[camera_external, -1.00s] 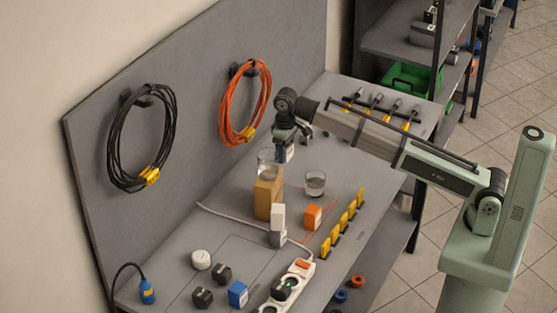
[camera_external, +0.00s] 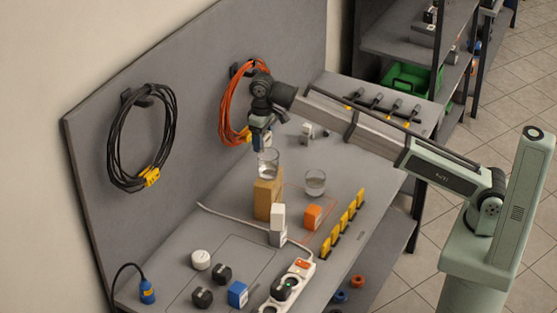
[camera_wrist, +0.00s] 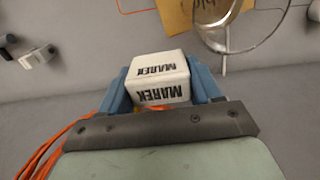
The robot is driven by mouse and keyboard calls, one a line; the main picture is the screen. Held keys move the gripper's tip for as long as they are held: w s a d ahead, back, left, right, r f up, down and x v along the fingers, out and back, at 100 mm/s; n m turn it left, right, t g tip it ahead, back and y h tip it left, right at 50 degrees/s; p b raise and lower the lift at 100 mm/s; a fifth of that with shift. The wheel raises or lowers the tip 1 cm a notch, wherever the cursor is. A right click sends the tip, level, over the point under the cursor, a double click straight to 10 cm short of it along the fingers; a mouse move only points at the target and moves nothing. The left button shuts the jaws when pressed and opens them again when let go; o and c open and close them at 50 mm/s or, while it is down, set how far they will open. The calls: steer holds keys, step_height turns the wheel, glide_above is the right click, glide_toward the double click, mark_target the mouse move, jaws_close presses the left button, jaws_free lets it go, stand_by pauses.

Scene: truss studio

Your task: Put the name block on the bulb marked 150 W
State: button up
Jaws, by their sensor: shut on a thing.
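My gripper (camera_wrist: 160,85) is shut on a white name block (camera_wrist: 158,83) with the black word MAREK on two of its faces; blue fingers hold it from both sides. The held block cannot be made out clearly there. I cannot make out a bulb marked 150 W in either view.
An orange cable coil (camera_external: 230,100) hangs on the panel close behind my gripper.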

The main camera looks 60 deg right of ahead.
steer(key=w+a, duration=0.3)
steer(key=a, duration=1.8)
glide_above(200, 255)
step_height(200, 255, down, 4)
steer(key=shift+a+f, duration=0.1)
steer(key=shift+f, duration=5.6)
steer(key=shift+f, duration=0.1)
steer(key=o, duration=1.1)
steer(key=shift+c, duration=0.2)
step_height(200, 255, up, 12)
